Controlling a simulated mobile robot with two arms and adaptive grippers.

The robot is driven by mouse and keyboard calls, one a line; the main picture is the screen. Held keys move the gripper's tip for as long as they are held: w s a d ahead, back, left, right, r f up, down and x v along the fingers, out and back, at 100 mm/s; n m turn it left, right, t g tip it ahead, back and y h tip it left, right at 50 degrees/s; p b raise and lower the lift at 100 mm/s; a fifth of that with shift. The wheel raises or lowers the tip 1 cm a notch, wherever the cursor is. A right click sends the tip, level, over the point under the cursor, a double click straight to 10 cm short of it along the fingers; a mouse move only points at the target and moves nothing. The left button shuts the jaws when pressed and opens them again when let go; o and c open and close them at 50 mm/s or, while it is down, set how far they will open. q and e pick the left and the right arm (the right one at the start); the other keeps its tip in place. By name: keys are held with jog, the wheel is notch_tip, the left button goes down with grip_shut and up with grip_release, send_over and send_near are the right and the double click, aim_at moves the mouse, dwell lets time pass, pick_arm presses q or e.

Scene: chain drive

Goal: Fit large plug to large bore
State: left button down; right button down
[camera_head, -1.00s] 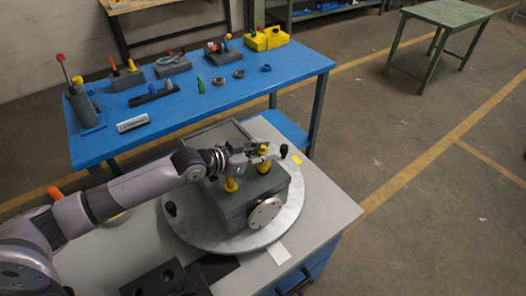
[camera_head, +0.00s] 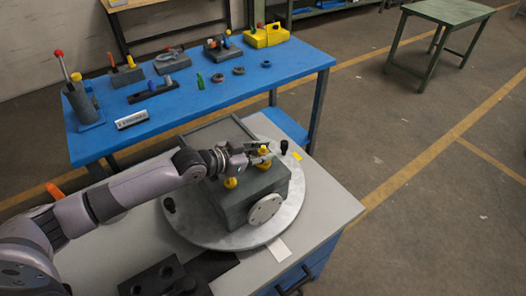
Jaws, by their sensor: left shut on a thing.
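A grey housing block (camera_head: 237,207) sits on a round turntable plate (camera_head: 204,237). My left gripper (camera_head: 262,153) is over the far right part of its top and is shut on a yellow plug (camera_head: 264,163). The plug is upright at the top face; whether it is seated in a bore or just above it I cannot tell. The large bore itself is hidden by the plug and fingers. A second yellow plug (camera_head: 231,183) stands on the block nearer to me. My right gripper is not in view.
A round light disc (camera_head: 265,210) is on the block's front side. Black knobs (camera_head: 284,146) stand at the plate's edge. A blue table (camera_head: 190,111) behind holds several fixtures and rings. A black block (camera_head: 150,281) lies at the front. The grey bench is clear at right.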

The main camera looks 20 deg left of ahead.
pick_arm(q)
jog(key=shift+f, duration=0.25)
jog(key=c, duration=1.3)
grip_release()
jog(key=shift+c, duration=0.2)
jog(key=shift+o, duration=0.2)
jog(key=shift+s, duration=0.1)
jog(key=shift+f, duration=0.1)
jog(key=v, duration=1.1)
jog(key=shift+s, duration=0.1)
jog(key=shift+s+a+r, duration=0.15)
jog(key=shift+s+r, duration=0.1)
jog(key=shift+r, duration=0.1)
